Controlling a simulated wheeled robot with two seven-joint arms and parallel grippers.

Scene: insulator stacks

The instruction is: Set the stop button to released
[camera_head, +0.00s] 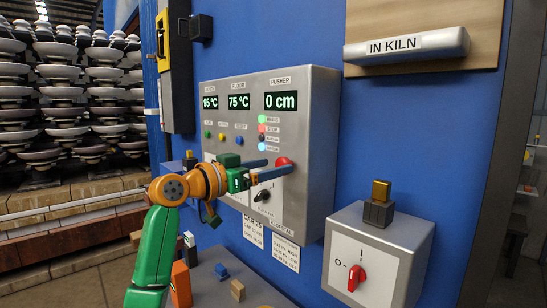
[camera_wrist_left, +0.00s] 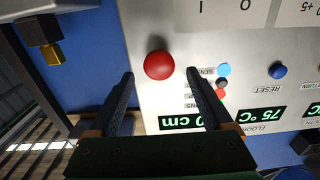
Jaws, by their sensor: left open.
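The red round stop button (camera_head: 284,161) is on the front of the grey control panel (camera_head: 315,120), under the "0 cm" pusher display. It also shows in the left wrist view (camera_wrist_left: 159,65), just beyond my fingertips. Whether it is pressed in or out I cannot tell. My left gripper (camera_head: 277,166) is open, its blue-grey fingers pointing at the panel. In the left wrist view my left gripper (camera_wrist_left: 161,74) has one finger on each side of the button's line, with gaps on both sides and nothing held. My right gripper is not in view.
A grey switch box (camera_head: 383,250) with a red rotary knob (camera_head: 356,278) is at lower right. A black selector (camera_head: 262,196) sits under the stop button. Small blocks lie on a ledge (camera_head: 255,290) below. Shelves of insulators (camera_head: 65,110) stand at left.

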